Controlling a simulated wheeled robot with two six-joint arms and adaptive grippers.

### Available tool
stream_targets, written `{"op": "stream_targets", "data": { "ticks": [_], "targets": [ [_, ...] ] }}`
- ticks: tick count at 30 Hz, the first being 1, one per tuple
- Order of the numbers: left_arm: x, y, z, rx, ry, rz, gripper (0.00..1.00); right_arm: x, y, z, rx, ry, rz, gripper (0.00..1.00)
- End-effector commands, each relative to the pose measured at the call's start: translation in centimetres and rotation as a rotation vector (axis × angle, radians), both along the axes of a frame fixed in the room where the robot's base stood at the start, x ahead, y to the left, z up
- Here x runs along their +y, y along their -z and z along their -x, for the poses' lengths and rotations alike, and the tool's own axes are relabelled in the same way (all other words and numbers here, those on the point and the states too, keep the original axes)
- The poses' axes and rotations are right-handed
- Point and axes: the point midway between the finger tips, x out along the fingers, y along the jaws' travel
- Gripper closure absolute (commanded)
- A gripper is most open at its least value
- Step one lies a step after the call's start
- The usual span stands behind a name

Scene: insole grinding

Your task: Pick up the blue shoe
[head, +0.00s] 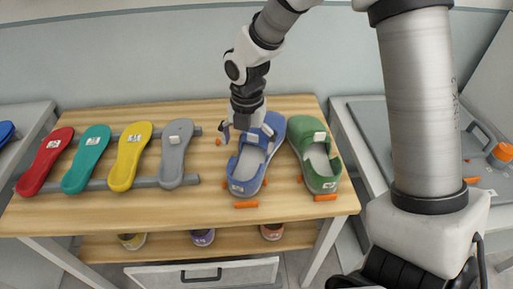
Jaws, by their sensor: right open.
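My right gripper (247,131) comes down from above at the shoe's far part. Its fingers are spread and hide some of the shoe there. I cannot tell whether they touch it. My left gripper is not in view.
A green shoe (319,178) stands close to the right of the blue shoe. Red (43,163), teal (87,160), yellow (129,158) and grey (176,153) insoles lie on a grey rack to the left. Orange blocks (246,205) sit around the shoes. More shoes (203,237) are on the shelf below.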

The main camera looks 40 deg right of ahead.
Motion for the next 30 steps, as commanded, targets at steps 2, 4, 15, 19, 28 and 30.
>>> {"op": "stream_targets", "data": {
  "ticks": [2,4,15,19,28,30],
  "targets": [
    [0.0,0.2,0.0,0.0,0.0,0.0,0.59,0.0,1.3,0.1,0.005,0.001,0.0,0.0],
    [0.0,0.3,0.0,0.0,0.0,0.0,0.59,0.1,2.2,0.1,0.006,0.0,0.001,0.0],
    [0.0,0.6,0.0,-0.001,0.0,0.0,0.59,0.2,7.3,-0.1,0.003,0.001,0.001,0.0],
    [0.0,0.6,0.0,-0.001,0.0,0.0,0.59,0.2,7.3,-0.1,0.002,0.001,0.0,0.0],
    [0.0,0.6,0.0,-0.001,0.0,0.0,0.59,0.3,7.2,-0.2,0.001,0.002,0.001,0.67],
    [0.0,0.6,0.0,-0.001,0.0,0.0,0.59,0.3,7.2,-0.2,0.001,0.002,0.001,0.75]
  ]
}}
